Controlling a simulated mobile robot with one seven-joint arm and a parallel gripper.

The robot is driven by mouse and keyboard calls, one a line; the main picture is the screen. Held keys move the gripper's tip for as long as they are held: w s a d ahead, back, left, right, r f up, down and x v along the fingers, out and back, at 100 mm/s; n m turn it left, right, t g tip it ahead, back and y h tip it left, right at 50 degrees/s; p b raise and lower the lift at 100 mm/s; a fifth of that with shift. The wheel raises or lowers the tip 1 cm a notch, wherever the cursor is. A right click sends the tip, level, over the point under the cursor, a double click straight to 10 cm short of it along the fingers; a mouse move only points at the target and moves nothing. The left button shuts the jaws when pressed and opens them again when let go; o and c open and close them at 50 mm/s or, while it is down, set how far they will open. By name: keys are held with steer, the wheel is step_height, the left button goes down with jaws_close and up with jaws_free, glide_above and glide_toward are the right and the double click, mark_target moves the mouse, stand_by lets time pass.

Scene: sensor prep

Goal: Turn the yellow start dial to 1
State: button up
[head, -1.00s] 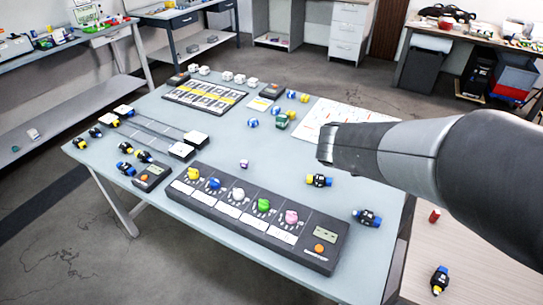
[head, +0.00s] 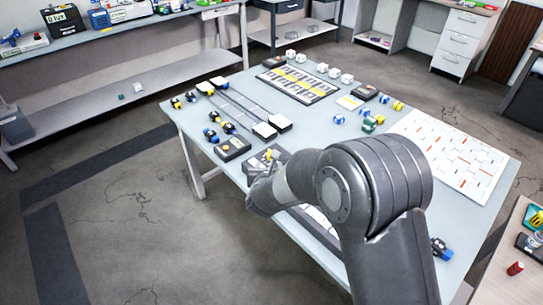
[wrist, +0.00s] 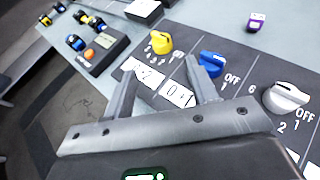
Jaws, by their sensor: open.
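The yellow dial (wrist: 160,41) sits on the dark control panel (wrist: 235,50) in the wrist view, with small digits printed around it. I cannot read its setting surely. It also shows in the head view (head: 269,154), just beyond my gripper. My gripper (wrist: 160,68) is open and empty. Its fingers reach over the panel, on the near side of the yellow dial and apart from it in the picture. The blue dial (wrist: 210,63) is right by the right fingertip, and the white dial (wrist: 287,97) is further right. In the head view my arm hides most of the panel.
A small dark box with an orange button (wrist: 101,48) stands left of the panel, with yellow-and-black parts (wrist: 75,42) beside it. A white patterned sheet (head: 455,145) lies at the table's right.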

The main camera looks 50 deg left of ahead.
steer(key=x, duration=1)
steer(key=shift+w+a+f, duration=0.1)
steer(key=shift+w, duration=0.1)
steer(key=c, duration=1)
steer(key=shift+o, duration=0.2)
steer(key=shift+s+m+t, duration=0.1)
steer(key=shift+m+t, duration=0.2)
steer(key=shift+s+a+m+t+h, duration=0.1)
steer(key=shift+a+m+t+h, duration=0.1)
steer(key=shift+m+t+h, duration=0.7)
steer(key=shift+a+m+t+h, duration=0.1)
steer(key=shift+m+t+h, duration=0.4)
steer(key=shift+m+h, duration=1.35)
steer(key=shift+h, duration=0.35)
